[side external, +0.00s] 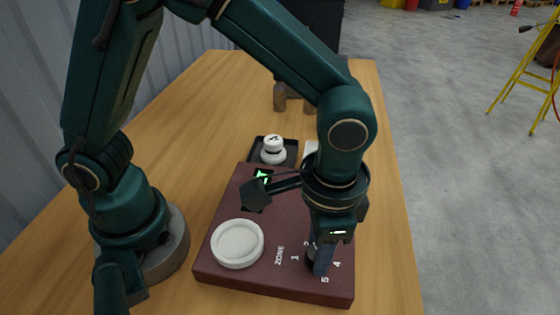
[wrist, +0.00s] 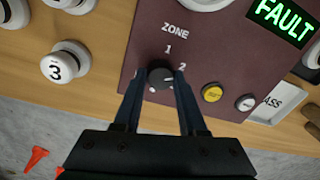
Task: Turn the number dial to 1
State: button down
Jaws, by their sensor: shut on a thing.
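The number dial (wrist: 160,76) is a small dark round knob on a maroon panel (wrist: 150,30), below the printed word ZONE. The numbers 1 (wrist: 168,49) and 2 (wrist: 182,66) show by it in the wrist view. A small pale mark shows on the dial, but I cannot tell which number it points at. My gripper (wrist: 160,84) is shut on the dial, one finger on each side. In the side view my gripper (side external: 319,262) reaches down to the panel and largely hides the dial. The numbers 1, 4 and 5 show around it there.
The panel also bears a white round disc (side external: 237,243), a lit green FAULT sign (wrist: 282,20), a yellow button (wrist: 212,93) and a white button (wrist: 245,103). A white knobbed piece (side external: 273,152) stands on a black tray behind. A white piece marked 3 (wrist: 65,64) stands beside the panel.

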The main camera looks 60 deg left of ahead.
jog(key=n, duration=1.2)
jog(key=shift+w+n+g, duration=0.1)
jog(key=shift+n+g, duration=0.2)
jog(key=shift+g, duration=0.1)
dwell(0.3)
jog(key=shift+c, duration=2.3)
grip_release()
jog(key=shift+r, duration=2.65)
jog(key=shift+w, duration=0.1)
